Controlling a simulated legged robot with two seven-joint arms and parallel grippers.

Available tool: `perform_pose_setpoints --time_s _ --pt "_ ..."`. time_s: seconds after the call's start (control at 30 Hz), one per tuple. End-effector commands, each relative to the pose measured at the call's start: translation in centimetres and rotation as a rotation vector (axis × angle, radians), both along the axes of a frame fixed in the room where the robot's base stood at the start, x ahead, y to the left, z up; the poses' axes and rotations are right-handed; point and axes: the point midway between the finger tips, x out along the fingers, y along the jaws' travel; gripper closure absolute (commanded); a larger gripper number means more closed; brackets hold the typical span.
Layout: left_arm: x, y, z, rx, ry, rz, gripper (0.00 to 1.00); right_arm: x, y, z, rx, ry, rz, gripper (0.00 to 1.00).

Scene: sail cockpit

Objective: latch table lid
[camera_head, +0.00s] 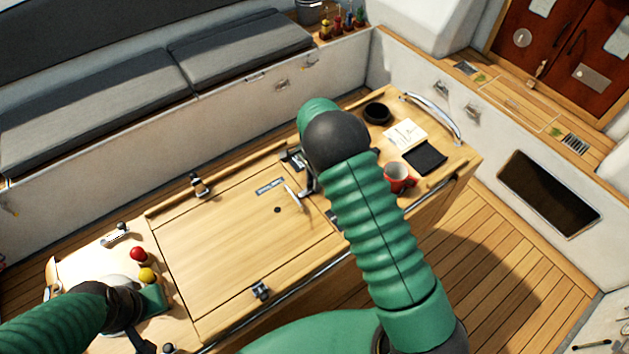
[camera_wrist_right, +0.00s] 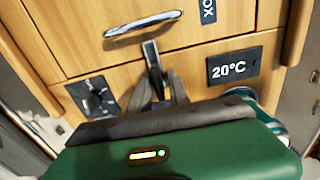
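The table lid (camera_head: 225,240) is a flat square wooden panel lying down in the table top. A silver handle (camera_head: 291,196) stands on it near its right edge and also shows in the right wrist view (camera_wrist_right: 143,23). My right gripper (camera_head: 306,182) is beside the handle at the lid's right edge, partly hidden by my arm. In the right wrist view its fingertips (camera_wrist_right: 156,82) are around a grey metal latch tab (camera_wrist_right: 151,53) at the lid's edge; whether they clamp it is unclear. My left gripper (camera_head: 140,336) is low at the left, its fingers mostly hidden.
Red (camera_head: 138,253) and yellow (camera_head: 147,275) knobs stand left of the lid. A red mug (camera_head: 398,177), notebook (camera_head: 406,133), black tablet (camera_head: 425,157) and black bowl (camera_head: 377,113) are on the right table end. Cushioned benches (camera_head: 240,50) line the back. Floor at right is clear.

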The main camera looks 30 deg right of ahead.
Motion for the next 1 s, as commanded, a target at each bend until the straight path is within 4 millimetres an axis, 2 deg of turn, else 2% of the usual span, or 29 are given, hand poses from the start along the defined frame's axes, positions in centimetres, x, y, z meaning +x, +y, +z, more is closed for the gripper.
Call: perform_pose_setpoints --time_s 0.03,0.1,0.37,0.47,0.57,0.8,1.0 --pt "0.0 0.0 0.1 0.0 0.0 0.0 1.0 0.3 0.0 0.3 -0.001 -0.009 0.001 0.73" --pt "0.0 0.0 0.1 0.0 0.0 0.0 1.0 0.2 0.0 0.2 0.0 -0.006 0.001 0.65" --pt "0.0 0.0 0.0 0.0 0.0 0.0 1.0 0.0 0.0 0.1 0.0 0.0 0.002 0.65" --pt "0.0 0.0 -0.3 0.0 0.0 0.0 1.0 0.1 0.0 1.0 0.0 -0.002 0.003 0.65" --pt "0.0 0.0 -0.9 0.0 0.0 0.0 1.0 0.1 0.1 3.0 0.0 -0.003 0.003 0.65" --pt "0.0 0.0 -2.2 0.0 0.0 0.0 1.0 0.2 0.0 10.1 0.0 -0.007 0.004 0.65" --pt "0.0 0.0 -2.8 0.0 0.0 0.0 1.0 0.2 0.1 14.9 -0.001 -0.004 0.003 0.65"
